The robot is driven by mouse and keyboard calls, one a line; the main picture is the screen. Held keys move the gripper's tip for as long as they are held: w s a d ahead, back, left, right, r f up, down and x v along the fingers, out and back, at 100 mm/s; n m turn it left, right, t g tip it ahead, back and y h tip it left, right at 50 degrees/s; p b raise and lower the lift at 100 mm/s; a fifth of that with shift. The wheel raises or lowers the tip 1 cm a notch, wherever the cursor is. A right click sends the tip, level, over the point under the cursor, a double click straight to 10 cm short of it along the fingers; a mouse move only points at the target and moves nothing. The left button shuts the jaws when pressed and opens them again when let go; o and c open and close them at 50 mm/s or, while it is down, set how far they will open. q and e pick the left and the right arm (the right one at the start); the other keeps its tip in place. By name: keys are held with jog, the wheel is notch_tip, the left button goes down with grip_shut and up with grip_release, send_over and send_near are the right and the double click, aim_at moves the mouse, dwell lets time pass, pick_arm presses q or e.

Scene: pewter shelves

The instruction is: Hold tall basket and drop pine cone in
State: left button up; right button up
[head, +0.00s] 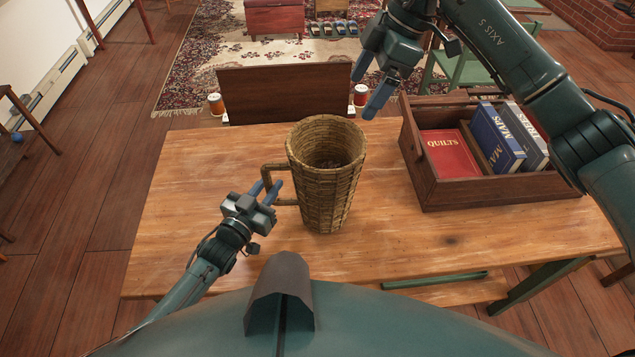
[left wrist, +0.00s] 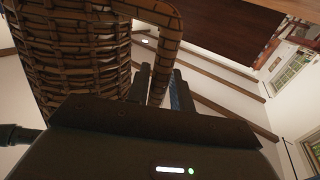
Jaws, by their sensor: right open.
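The tall basket (head: 325,185) is woven, brown and upright on the wooden table, with its handle toward the left. My left gripper (head: 272,188) is at the handle. In the left wrist view, the handle (left wrist: 167,45) passes between the two fingers (left wrist: 160,88), which close on it from both sides. My right gripper (head: 369,88) is open and empty, above the table's far edge, to the right of and beyond the basket's rim. Something dark and rough shows deep inside the basket; I cannot tell whether it is the pine cone. No pine cone is clearly visible elsewhere.
A wooden box (head: 480,190) with several books stands on the table's right, under my right arm. The wooden table (head: 200,160) is clear on the left and between basket and box. Two small jars stand behind the table.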

pick_arm(q)
jog(key=o, duration=0.4)
jog(key=shift+r, duration=0.15)
jog(key=v, duration=1.2)
